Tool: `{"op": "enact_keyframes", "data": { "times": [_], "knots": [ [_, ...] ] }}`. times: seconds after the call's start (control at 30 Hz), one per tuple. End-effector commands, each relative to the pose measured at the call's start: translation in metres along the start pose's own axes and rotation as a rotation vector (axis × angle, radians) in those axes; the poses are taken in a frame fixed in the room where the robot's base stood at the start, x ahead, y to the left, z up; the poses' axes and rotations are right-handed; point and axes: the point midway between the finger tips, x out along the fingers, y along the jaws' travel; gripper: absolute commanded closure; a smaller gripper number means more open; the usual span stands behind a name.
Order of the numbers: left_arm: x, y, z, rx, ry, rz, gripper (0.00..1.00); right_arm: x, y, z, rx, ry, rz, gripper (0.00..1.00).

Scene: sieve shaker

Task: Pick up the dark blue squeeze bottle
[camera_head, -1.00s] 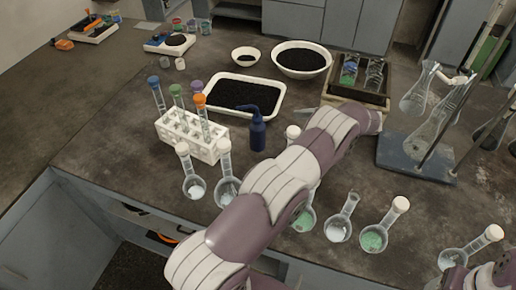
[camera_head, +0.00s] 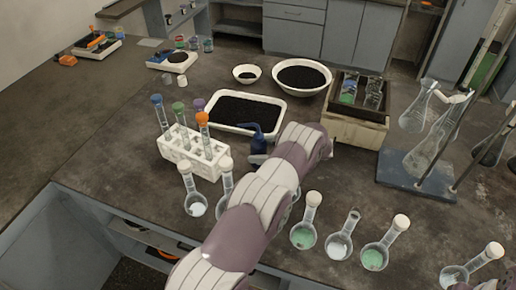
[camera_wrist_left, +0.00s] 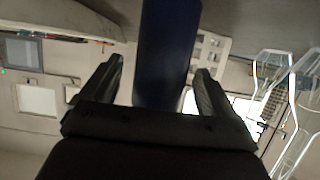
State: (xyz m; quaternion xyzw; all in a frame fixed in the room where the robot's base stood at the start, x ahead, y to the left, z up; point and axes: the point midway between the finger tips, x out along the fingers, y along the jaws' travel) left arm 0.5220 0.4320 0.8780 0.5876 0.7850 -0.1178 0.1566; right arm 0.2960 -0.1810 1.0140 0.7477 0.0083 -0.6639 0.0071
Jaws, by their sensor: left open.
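The dark blue squeeze bottle (camera_head: 258,148) stands upright on the dark table, in front of the white tray, its bent spout pointing left. My left arm covers its lower right side in the head view. In the left wrist view the bottle (camera_wrist_left: 166,45) is large and upside down, in line with the gap between the fingers. My left gripper (camera_wrist_left: 160,78) is open, with one finger on each side of the bottle in that picture. I see no finger clearly touching it. In the head view its fingers are hidden by my arm. My right gripper is not in view.
A white rack (camera_head: 190,155) with capped tubes stands left of the bottle. The white tray (camera_head: 286,112) of black grains lies behind. Several flasks stand along the front, including a green-filled one (camera_head: 304,236). A wooden box (camera_head: 354,131) and a glassware stand (camera_head: 412,182) are right.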

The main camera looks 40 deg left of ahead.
Motion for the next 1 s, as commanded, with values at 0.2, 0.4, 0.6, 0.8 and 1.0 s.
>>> {"op": "enact_keyframes", "data": {
  "times": [0.2,0.4,0.6,0.8,1.0],
  "knots": [
    [-0.001,0.000,0.001,0.000,0.000,0.000,0.41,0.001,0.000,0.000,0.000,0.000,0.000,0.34],
    [-0.001,0.000,0.000,-0.001,0.000,0.001,0.46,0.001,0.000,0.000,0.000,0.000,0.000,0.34],
    [-0.002,0.001,-0.001,-0.002,0.000,0.000,0.48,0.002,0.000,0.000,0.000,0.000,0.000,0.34],
    [-0.010,0.001,-0.021,-0.004,0.000,0.001,0.56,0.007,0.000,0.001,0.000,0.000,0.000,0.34],
    [-0.046,0.003,-0.039,-0.003,-0.002,0.005,0.56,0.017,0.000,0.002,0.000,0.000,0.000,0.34]
  ]
}}
